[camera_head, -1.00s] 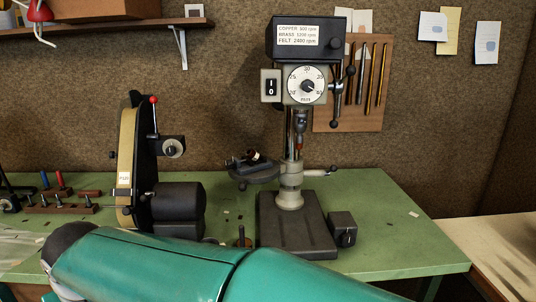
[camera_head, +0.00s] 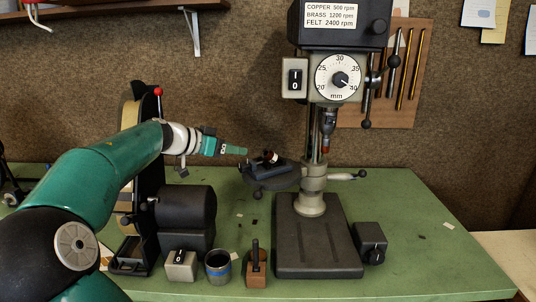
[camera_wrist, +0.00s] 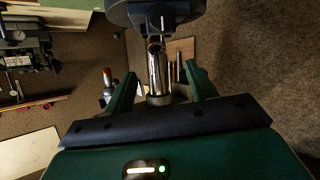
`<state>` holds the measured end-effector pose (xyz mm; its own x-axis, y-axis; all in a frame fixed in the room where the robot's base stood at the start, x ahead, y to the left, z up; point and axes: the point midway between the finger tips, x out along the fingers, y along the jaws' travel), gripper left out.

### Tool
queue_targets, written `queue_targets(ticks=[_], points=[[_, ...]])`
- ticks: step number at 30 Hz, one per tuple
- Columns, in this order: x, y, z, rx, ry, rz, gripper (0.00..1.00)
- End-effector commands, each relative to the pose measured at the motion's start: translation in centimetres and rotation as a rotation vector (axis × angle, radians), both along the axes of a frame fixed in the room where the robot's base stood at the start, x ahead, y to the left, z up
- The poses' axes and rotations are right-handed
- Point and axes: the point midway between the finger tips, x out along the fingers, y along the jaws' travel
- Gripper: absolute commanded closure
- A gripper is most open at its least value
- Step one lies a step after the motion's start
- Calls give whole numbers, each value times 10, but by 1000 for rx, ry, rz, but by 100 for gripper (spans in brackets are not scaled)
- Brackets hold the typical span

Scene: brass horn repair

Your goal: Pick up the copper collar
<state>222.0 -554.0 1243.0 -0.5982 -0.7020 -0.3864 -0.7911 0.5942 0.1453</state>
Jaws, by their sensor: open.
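A small reddish-brown ring-like piece (camera_head: 270,157), which looks like the copper collar, sits on the dark vise (camera_head: 268,173) at the back of the green bench, left of the drill press column. My gripper (camera_head: 246,151) reaches in from the left at about the piece's height, its tip just short of it. In the wrist view my gripper (camera_wrist: 160,72) has its two green fingers spread apart. A shiny metal cylinder (camera_wrist: 157,75) shows between them, with a brownish opening near its upper end. I cannot tell whether this is the collar. Nothing is clearly held.
The drill press (camera_head: 312,205) stands right of the vise. A belt grinder (camera_head: 185,210) is beneath and beside my arm. A switch box (camera_head: 180,266), a dark cup (camera_head: 218,266) and a wooden block (camera_head: 256,270) line the front. The bench's right side (camera_head: 430,220) is mostly clear.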

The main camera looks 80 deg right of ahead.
Motion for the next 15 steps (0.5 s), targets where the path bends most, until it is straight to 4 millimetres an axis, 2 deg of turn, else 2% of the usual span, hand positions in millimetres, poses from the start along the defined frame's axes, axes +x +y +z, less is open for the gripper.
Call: queue_targets(ticks=[2,15], points=[[-7,-3,2,-14,2,-11,44],[-49,-48,-27,-10,2,-4,44]])
